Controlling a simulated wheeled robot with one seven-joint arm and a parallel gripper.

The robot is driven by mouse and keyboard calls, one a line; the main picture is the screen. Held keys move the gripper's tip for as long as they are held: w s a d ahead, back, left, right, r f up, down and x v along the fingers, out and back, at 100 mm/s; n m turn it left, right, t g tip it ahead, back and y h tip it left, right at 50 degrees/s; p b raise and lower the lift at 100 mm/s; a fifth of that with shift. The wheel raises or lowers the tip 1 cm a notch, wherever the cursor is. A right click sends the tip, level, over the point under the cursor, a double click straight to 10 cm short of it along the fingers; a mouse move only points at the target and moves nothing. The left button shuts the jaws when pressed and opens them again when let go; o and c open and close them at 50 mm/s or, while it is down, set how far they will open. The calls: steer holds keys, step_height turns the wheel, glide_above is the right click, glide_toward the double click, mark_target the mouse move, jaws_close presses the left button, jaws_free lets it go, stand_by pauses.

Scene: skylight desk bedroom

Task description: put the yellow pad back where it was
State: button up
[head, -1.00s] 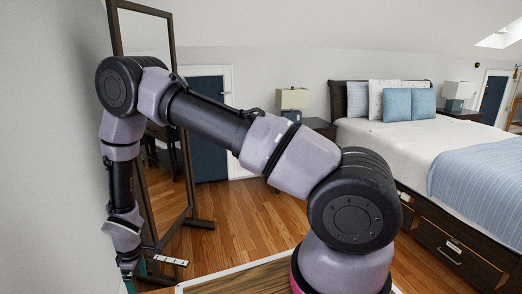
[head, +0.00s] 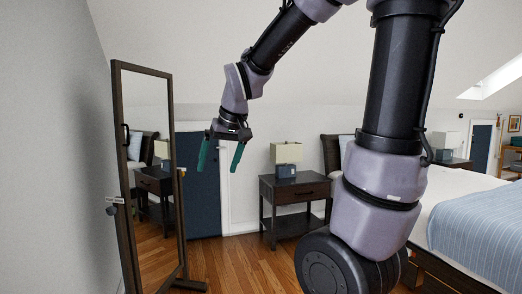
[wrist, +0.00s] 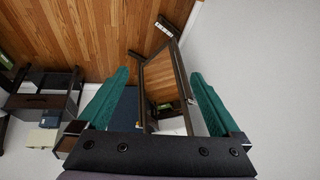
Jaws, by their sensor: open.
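I cannot make out a yellow pad in either view. My gripper (head: 219,168) is raised in the head view, pointing down, its two green fingers spread apart with nothing between them. In the wrist view my gripper (wrist: 158,73) is also open and empty, and the standing mirror shows beyond the gap between the fingers. A small yellowish spot (head: 182,172) shows at the mirror's right edge in the head view; it is too small to identify.
A tall dark-framed mirror (head: 122,165) stands at the left, with a foot on the wood floor (head: 240,268). A blue door (head: 204,212) is behind. A dark nightstand (head: 296,190) carries a lamp (head: 286,153). The bed (head: 475,215) is at the right.

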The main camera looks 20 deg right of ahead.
steer(key=s+d+r+m+t, duration=0.1)
steer(key=s+d+r+m, duration=0.1)
steer(key=s, duration=0.4)
steer(key=s+d+r+m+t, duration=0.1)
steer(key=s+d+r+m, duration=0.1)
steer(key=s, duration=0.5)
steer(key=shift+d+r+m, duration=0.3)
steer(key=shift+d+r, duration=0.25)
steer(key=shift+d, duration=0.75)
